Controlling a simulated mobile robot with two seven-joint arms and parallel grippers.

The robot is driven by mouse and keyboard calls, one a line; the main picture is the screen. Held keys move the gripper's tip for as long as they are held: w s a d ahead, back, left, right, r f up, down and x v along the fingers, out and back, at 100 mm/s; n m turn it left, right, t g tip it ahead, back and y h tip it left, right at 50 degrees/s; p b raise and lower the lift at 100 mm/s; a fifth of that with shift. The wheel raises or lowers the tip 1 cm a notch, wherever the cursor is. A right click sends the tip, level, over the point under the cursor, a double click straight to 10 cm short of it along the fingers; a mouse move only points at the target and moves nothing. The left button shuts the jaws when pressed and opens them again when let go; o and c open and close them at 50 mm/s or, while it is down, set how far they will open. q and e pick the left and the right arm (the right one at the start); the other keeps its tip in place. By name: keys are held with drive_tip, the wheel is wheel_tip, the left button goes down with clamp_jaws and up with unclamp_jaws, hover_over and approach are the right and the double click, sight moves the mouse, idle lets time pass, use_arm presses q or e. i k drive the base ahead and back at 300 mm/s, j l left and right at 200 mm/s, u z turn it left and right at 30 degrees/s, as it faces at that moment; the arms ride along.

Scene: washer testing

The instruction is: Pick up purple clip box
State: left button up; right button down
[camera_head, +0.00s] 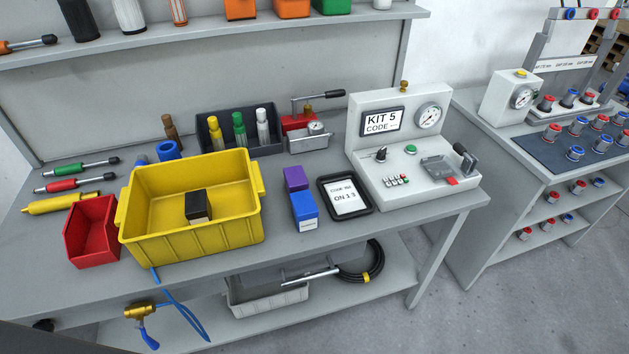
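A small purple box (296,179) stands on the grey workbench (340,240), to the right of the yellow bin. A blue box with a white label (304,211) stands directly in front of it and hides its lower front part. I cannot tell whether the two boxes touch. Neither of my grippers shows in the head view.
A yellow bin (190,234) holding a black box (198,206) is left of the purple box. A tablet (345,196) lies to its right, with the KIT 5 test console (410,150) beyond. Behind stand a dark tray (263,149) of bottles and a red hand press (299,122).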

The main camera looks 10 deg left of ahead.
sight(296, 180)
drive_tip(key=j+z, duration=0.3)
drive_tip(key=z, duration=0.15)
drive_tip(key=j+z, duration=0.35)
drive_tip(key=z, duration=0.15)
